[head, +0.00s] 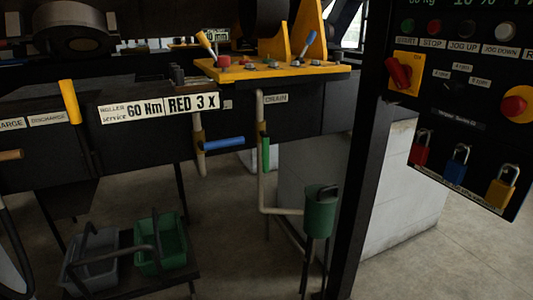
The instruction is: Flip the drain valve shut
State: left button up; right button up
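A small label reading DRAIN (275,99) is on the dark machine front, right beside the top of a pale vertical pipe (261,190). On this pipe is the drain valve with a green lever handle (266,154), which points straight down alongside the pipe. The pipe bends right at its lower end toward a green cup-shaped container (320,212). To the left, a second short pale pipe (198,150) carries a blue lever handle (223,143) that sticks out sideways, nearly level. Neither of my grippers shows in the head view.
A black post (362,180) and a control panel (460,115) with padlocks stand at right. A yellow plate (270,68) with levers tops the machine. A yellow handle (70,102) is at left. A green basket (160,247) and grey basket (91,264) sit low on a dark shelf.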

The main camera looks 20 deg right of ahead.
aim_at(265, 138)
jog(key=i+z, duration=0.1)
jog(key=z, duration=0.45)
jog(key=i+j+z, duration=0.6)
jog(key=j, duration=0.15)
jog(key=i+j, duration=0.2)
jog(key=j, duration=0.2)
jog(key=i+j+z, duration=0.1)
jog(key=j, duration=0.25)
jog(key=i+j, duration=0.3)
jog(key=j, duration=0.1)
